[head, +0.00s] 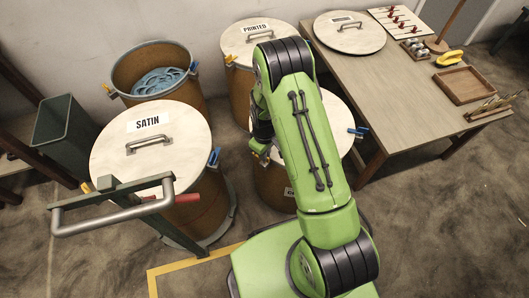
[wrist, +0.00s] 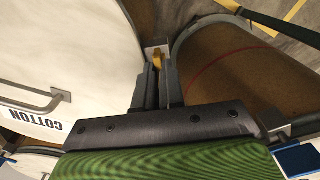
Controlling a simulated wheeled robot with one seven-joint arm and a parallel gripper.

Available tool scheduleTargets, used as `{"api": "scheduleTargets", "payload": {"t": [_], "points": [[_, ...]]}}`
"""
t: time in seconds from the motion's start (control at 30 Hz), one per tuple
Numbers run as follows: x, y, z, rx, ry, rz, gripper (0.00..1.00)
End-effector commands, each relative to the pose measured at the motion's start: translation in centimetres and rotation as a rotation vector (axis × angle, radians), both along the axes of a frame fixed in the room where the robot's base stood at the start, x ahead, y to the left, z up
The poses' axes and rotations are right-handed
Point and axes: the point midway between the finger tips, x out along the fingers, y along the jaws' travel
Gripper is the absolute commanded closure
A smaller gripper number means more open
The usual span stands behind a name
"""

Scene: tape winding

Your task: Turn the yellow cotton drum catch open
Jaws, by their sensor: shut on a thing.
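The cotton drum stands mostly behind my arm in the head view, its pale lid (head: 338,122) showing to the right of the arm. In the wrist view the lid (wrist: 75,55) fills the left side, with a handle and the COTTON label (wrist: 33,119). The yellow catch (wrist: 158,61) is at the lid's edge, between the fingertips of my gripper (wrist: 157,84). My gripper is shut on it. In the head view my gripper (head: 262,152) is low at the drum's left rim, partly hidden by the arm. The fingers hide much of the catch, so its angle is unclear.
The satin drum (head: 184,185) stands close on the left, the printed drum (head: 236,82) behind. An open drum (head: 125,77) holds blue cloth. A cart handle (head: 112,215) rises front left. The table (head: 405,105) at right carries a loose lid (head: 349,40) and a wooden tray (head: 463,84).

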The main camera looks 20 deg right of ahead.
Motion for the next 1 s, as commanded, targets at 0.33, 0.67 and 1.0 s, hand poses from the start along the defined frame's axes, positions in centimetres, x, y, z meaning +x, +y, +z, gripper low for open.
{"api": "scheduleTargets", "payload": {"t": [0.33,0.67,1.0], "points": [[0.0,0.0,0.0,0.001,-0.001,0.001,0.66],[0.1,0.0,3.8,0.000,-0.004,0.000,0.66],[0.1,0.0,13.2,0.000,-0.004,0.001,0.66]]}}
